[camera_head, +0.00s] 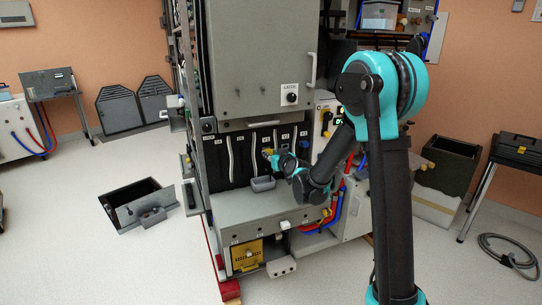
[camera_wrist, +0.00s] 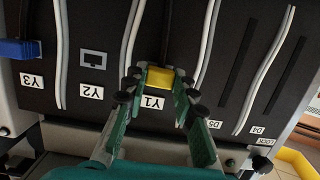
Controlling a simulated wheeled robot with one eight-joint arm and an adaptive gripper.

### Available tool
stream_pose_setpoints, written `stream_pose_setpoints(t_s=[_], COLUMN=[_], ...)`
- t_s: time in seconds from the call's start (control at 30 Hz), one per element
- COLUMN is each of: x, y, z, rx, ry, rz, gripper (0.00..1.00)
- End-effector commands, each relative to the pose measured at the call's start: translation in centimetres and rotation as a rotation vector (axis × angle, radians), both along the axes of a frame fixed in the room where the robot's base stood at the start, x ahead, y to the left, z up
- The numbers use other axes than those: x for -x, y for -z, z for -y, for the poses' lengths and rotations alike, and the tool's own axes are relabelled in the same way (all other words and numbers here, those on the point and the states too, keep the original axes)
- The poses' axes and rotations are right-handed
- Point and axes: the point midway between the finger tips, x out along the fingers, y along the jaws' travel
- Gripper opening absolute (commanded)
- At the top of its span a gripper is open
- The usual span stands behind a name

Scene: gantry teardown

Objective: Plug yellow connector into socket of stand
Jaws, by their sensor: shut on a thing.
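The yellow connector (camera_wrist: 159,78) is between the fingers of my gripper (camera_wrist: 158,86), at the black panel beside the Y1 label. A dark cable runs from it across the panel. In the head view, my gripper (camera_head: 276,157) reaches the same panel, and the yellow connector (camera_head: 267,152) shows as a small patch at its tip. An empty rectangular socket (camera_wrist: 93,58) is by the Y2 label. I cannot tell whether the yellow connector is seated in anything. I cannot tell which thing is the stand.
A blue connector (camera_wrist: 20,48) is by the Y3 label. White cables run along the panel. A grey cabinet door (camera_head: 262,60) hangs above, and a grey shelf (camera_head: 235,207) juts out below. A floor opening (camera_head: 130,198) lies left of the machine. A grey side table (camera_head: 50,83) stands far left.

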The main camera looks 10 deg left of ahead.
Motion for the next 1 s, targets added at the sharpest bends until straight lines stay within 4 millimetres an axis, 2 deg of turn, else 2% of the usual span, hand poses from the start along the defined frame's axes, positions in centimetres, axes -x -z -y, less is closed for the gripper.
stream_pose_setpoints(t_s=[0.67,0.7,0.87,1.0], x=[-0.96,-0.98,-0.95,-0.93], y=[0.01,0.00,0.00,0.00], z=[-0.50,-0.50,-0.48,-0.49], rx=[0.001,0.001,0.001,0.001], ry=[0.000,0.000,0.000,0.000], rz=[0.000,0.000,0.000,0.000], gripper=[0.00,0.29,0.49,0.51])
